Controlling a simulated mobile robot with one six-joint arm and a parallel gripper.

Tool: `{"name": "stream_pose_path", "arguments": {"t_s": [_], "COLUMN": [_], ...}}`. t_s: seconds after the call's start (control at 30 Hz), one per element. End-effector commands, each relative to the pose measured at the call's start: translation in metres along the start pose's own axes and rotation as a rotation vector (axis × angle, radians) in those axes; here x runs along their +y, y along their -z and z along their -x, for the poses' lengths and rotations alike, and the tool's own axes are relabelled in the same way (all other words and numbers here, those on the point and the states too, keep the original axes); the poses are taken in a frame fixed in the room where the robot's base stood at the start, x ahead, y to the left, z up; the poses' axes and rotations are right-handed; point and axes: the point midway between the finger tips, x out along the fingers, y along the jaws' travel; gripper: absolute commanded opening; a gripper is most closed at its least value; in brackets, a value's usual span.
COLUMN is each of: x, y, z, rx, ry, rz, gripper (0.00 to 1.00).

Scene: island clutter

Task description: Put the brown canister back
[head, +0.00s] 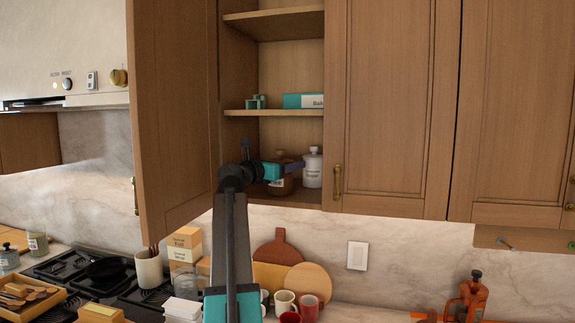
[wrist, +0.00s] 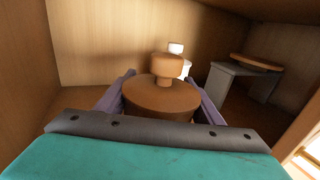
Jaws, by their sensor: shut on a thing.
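The brown canister (head: 283,181) is inside the open wall cabinet, at the level of its lowest shelf, left of a white canister (head: 313,168). My gripper (head: 285,167) reaches into the cabinet and is shut on the brown canister. In the wrist view the brown canister (wrist: 158,97) has a round lid with a knob and sits between the two purple fingers of my gripper (wrist: 162,95). Part of a white object (wrist: 176,49) shows behind the knob. I cannot tell whether the canister's base touches the shelf.
The left cabinet door (head: 172,110) stands open; the right door (head: 390,100) is shut. The middle shelf (head: 272,112) above holds a teal box (head: 303,101). In the wrist view, a small grey stand (wrist: 240,80) is at the right. The counter below is cluttered with mugs, boxes and boards.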

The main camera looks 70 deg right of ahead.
Motion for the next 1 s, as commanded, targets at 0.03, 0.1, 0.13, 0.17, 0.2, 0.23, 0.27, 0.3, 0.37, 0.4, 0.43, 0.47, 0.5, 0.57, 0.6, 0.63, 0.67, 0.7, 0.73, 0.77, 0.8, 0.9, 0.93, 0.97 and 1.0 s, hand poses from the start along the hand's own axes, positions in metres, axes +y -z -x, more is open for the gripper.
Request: {"name": "stream_pose_path", "arguments": {"t_s": [0.03,0.1,0.13,0.17,0.2,0.23,0.27,0.3,0.37,0.4,0.43,0.47,0.5,0.57,0.6,0.63,0.67,0.7,0.73,0.77,0.8,0.9,0.93,0.97,1.0], "x": [0.0,0.0,0.0,0.0,0.0,0.0,0.0,0.0,0.0,0.0,0.0,0.0,-0.001,-0.001,0.0,0.0,0.0,-0.001,-0.001,-0.001,-0.001,-0.001,-0.001,-0.001,-0.001], "y": [-0.001,0.001,0.001,0.002,0.002,0.002,0.002,0.002,0.002,0.002,0.002,0.002,0.002,0.002,0.001,0.0,-0.001,0.0,0.001,0.001,0.001,0.002,0.003,0.003,0.003], "z": [0.0,0.0,0.0,0.0,0.0,0.0,0.0,0.0,0.0,0.0,0.0,0.0,0.0,0.0,0.0,0.0,-0.001,0.002,0.004,0.007,0.01,0.022,0.026,0.029,0.035], "rx": [-0.002,-0.001,-0.001,0.0,0.0,0.0,0.0,0.0,0.0,0.0,0.0,0.0,0.0,0.0,0.0,0.0,0.0,0.0,0.0,-0.001,-0.001,-0.001,-0.001,-0.001,-0.001], "ry": [0.0,0.0,0.0,0.0,0.0,0.0,0.0,0.001,0.001,0.001,0.001,0.001,0.001,0.001,0.001,0.001,0.001,0.0,0.0,0.0,0.0,-0.001,-0.001,-0.001,-0.001], "rz": [0.0,0.0,0.001,0.0,0.0,0.0,0.0,0.0,0.0,0.0,0.0,0.0,0.0,0.0,0.0,-0.001,-0.001,-0.001,-0.001,-0.001,-0.002,-0.002,-0.001,-0.001,-0.001], "gripper": [0.28,0.28,0.28,0.64,0.71,0.76,0.8,0.8,0.8,0.8,0.8,0.8,0.8,0.8,0.8,0.8,0.8,0.8,0.8,0.8,0.8,0.8,0.8,0.8,0.8]}}
